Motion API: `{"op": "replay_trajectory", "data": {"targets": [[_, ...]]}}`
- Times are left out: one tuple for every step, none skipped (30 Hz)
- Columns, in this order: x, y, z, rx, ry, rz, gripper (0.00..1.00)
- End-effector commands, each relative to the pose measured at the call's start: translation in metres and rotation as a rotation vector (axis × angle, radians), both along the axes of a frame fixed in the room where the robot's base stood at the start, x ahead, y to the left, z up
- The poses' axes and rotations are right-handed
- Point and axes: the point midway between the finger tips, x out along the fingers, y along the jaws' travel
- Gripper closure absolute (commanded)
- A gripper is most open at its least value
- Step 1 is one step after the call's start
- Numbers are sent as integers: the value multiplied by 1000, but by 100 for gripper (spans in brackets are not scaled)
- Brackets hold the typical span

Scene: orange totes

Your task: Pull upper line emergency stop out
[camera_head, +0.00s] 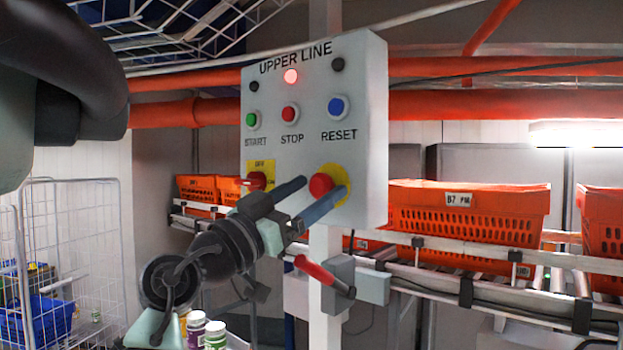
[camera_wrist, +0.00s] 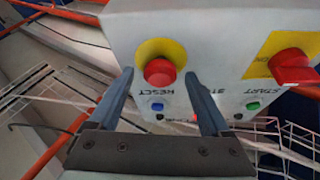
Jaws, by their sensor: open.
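The grey UPPER LINE control box (camera_head: 310,130) is on a white post in the head view. Its red emergency stop button (camera_head: 320,185) sits on a yellow round plate at the lower right of the box's face. The button also shows in the wrist view (camera_wrist: 160,72). My gripper (camera_head: 326,187) is open, with one finger on each side of the button. In the wrist view, its fingertips (camera_wrist: 159,76) flank the button with small gaps. Whether the fingers touch the box face cannot be told.
A red knob (camera_head: 257,180) on a yellow plate is left of the button. Green, red and blue buttons are above, and a red lamp (camera_head: 291,76) is lit. A red-handled switch (camera_head: 318,270) is below. Orange totes (camera_head: 465,222) stand on a conveyor behind.

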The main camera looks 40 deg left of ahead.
Motion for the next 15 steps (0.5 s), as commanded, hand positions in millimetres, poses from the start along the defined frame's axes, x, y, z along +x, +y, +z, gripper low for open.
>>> {"op": "replay_trajectory", "data": {"targets": [[1,0,1,-1,0,0,18],[2,0,0,-1,0,0,18],[2,0,0,-1,0,0,18],[2,0,0,-1,0,0,18],[2,0,0,0,0,0,18],[1,0,0,0,0,0,18],[1,0,0,0,0,0,18],[1,0,0,0,0,0,18],[1,0,0,0,0,0,24],[1,0,0,0,0,0,29],[1,0,0,0,0,0,34],[1,0,0,0,0,0,42],[1,0,0,0,0,0,47],[1,0,0,0,0,0,52],[1,0,0,0,0,0,60]]}}
